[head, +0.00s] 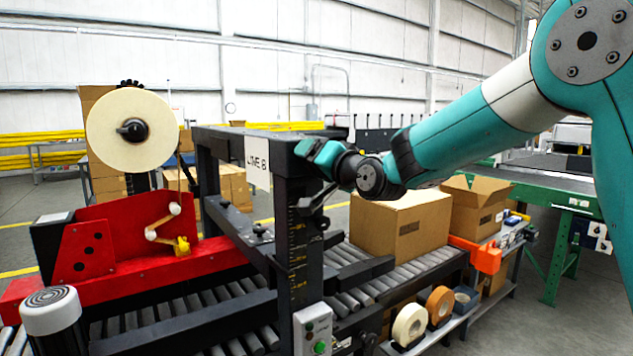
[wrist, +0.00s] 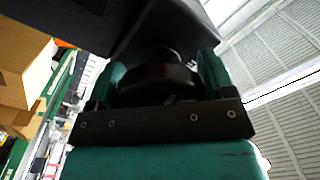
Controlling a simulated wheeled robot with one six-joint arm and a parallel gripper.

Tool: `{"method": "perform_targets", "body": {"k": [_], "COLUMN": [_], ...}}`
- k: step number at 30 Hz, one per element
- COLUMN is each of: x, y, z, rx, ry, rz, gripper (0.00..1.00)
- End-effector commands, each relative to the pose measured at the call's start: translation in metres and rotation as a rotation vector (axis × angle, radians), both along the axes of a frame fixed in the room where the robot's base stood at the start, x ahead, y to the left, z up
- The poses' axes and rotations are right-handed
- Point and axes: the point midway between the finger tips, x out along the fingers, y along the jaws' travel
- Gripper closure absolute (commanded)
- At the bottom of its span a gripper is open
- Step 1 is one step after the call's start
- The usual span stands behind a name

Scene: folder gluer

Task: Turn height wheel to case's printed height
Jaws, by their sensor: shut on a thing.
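The height wheel (wrist: 155,85) shows in the wrist view as a dark round part between the two teal fingers. My gripper (wrist: 158,80) is shut on it. In the head view my gripper (head: 316,150) is at the top of the dark post, beside the "LINE 8" sign, and hides most of the wheel. The post carries a height scale (head: 298,255) with yellowish marks, too small to read. The cardboard case (head: 400,224) sits on the rollers right of the post.
A second, open box (head: 474,207) stands behind the case. A red tape unit (head: 110,250) with a large roll (head: 131,130) is at left. A control box with a green button (head: 314,330) is low on the post. Tape rolls (head: 410,323) lie on a lower shelf.

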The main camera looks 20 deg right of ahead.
Motion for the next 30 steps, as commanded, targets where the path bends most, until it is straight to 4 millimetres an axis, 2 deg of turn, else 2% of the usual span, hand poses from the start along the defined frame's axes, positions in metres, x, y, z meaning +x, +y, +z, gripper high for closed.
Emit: {"method": "perform_targets", "body": {"k": [1, 3, 30], "x": [-0.0002, -0.0001, 0.0010], "y": [0.0002, 0.0001, -0.0023], "z": [-0.0071, -0.0077, -0.0067], "rx": [-0.042, -0.105, -0.917], "ry": [-0.016, -0.035, -0.297], "rz": [0.002, 0.001, 0.001], "gripper": [0.48, 0.48, 0.48]}}
